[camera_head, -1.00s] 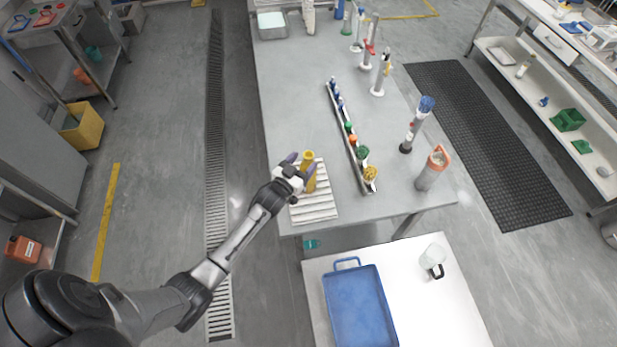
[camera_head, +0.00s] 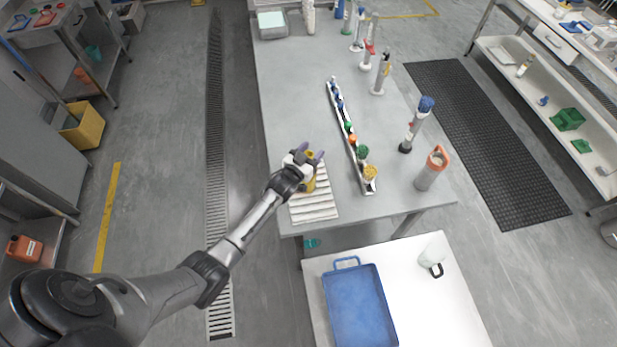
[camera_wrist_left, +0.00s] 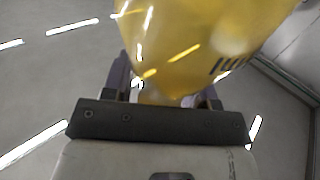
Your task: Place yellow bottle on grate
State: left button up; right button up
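A yellow bottle (camera_head: 310,185) stands upright on a white slatted grate (camera_head: 314,208) at the near left corner of the grey table. My left gripper (camera_head: 310,152) is at the bottle's top and hides part of it. Its purple fingertips are spread apart, with a bit of yellow showing between them. In the left wrist view the bottle (camera_wrist_left: 205,40) fills the upper middle, with dark print on its right side. The fingers (camera_wrist_left: 165,95) show to either side of its narrow end, apparently without clamping it. My right gripper is not in view.
A rack (camera_head: 349,135) of several small coloured-cap bottles stands right of the grate. An orange-topped bottle (camera_head: 432,168) and a blue-topped one (camera_head: 416,122) stand farther right. A blue tray (camera_head: 358,310) and a clear jug (camera_head: 431,258) sit on the white table in front.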

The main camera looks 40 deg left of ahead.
pick_arm(q)
grip_shut()
dwell(0.5)
